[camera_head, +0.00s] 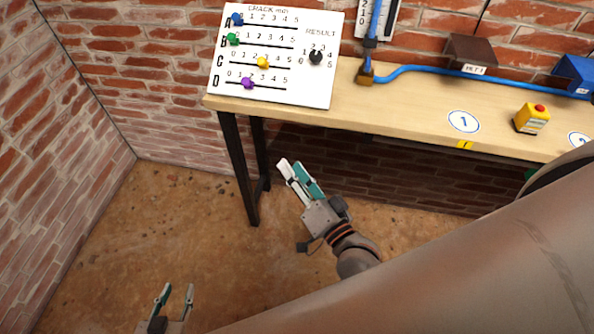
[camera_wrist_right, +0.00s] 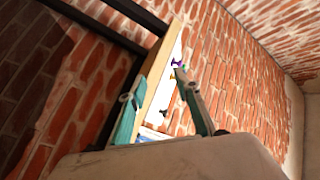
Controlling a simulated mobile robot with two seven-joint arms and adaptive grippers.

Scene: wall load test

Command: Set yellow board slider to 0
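The white board (camera_head: 300,75) stands at the left end of the workbench, against the brick wall. The yellow slider (camera_head: 262,62) is in row C, near the middle of its track, around 2 to 3. My right gripper (camera_head: 298,172) is open and empty, in front of the bench's left legs, below and apart from the board. In the right wrist view its fingers (camera_wrist_right: 160,95) are spread, with the board's narrow white face (camera_wrist_right: 165,92) beyond and the yellow slider hard to make out. My left gripper (camera_head: 175,293) is open and empty over the floor at the lower left.
Blue (camera_head: 237,19), green (camera_head: 233,39) and purple (camera_head: 248,83) sliders and a black result dial (camera_head: 316,58) share the board. The wooden bench top (camera_head: 400,97) holds a blue cable (camera_head: 440,70) and a yellow red-button box (camera_head: 532,118). The floor at left is clear.

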